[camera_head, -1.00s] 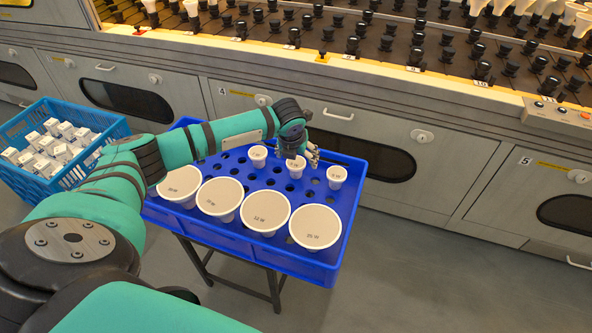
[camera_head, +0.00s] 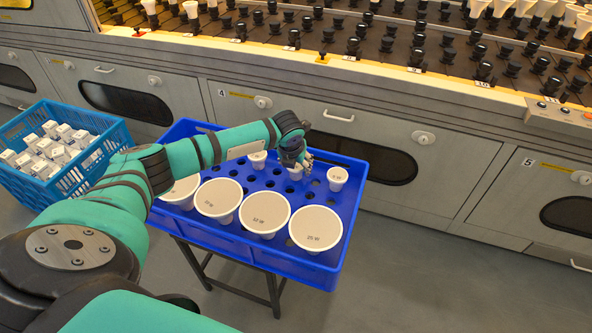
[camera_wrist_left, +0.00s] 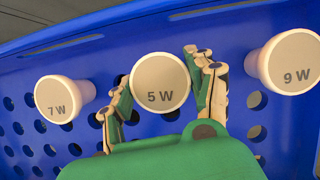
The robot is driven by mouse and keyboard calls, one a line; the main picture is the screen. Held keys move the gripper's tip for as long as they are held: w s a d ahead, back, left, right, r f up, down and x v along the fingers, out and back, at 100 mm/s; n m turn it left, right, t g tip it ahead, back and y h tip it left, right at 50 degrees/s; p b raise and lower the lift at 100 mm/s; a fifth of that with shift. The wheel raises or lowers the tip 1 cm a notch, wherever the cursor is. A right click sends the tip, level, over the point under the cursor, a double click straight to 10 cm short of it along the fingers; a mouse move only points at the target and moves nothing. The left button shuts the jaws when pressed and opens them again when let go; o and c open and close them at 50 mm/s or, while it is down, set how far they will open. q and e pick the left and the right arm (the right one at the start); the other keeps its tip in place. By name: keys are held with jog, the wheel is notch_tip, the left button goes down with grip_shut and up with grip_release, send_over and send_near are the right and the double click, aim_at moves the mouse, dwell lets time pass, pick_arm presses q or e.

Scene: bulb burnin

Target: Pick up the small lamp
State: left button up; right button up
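Three small white lamps stand in holes of a blue tray (camera_head: 356,205). The middle one, marked 5 W (camera_wrist_left: 160,82), is between the fingers of my left gripper (camera_head: 304,163), which is low over the tray. In the wrist view the gripper (camera_wrist_left: 165,92) has fingers spread on both sides of this lamp, close to its rim; firm contact cannot be made out. In the head view the gripper partly hides the 5 W lamp (camera_head: 301,178). The 7 W lamp (camera_wrist_left: 64,98) is to its left and the 9 W lamp (camera_wrist_left: 290,62) to its right. My right gripper is not in view.
Several large white lamps (camera_head: 268,213) fill the tray's front row. A light-blue crate (camera_head: 90,172) with small white boxes stands at the left. Behind is a grey cabinet (camera_head: 455,165) topped by rows of black sockets. Floor at the right is clear.

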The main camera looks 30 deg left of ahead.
pick_arm(q)
jog(key=c, duration=0.5)
jog(key=shift+o, duration=0.2)
jog(key=shift+r, duration=0.1)
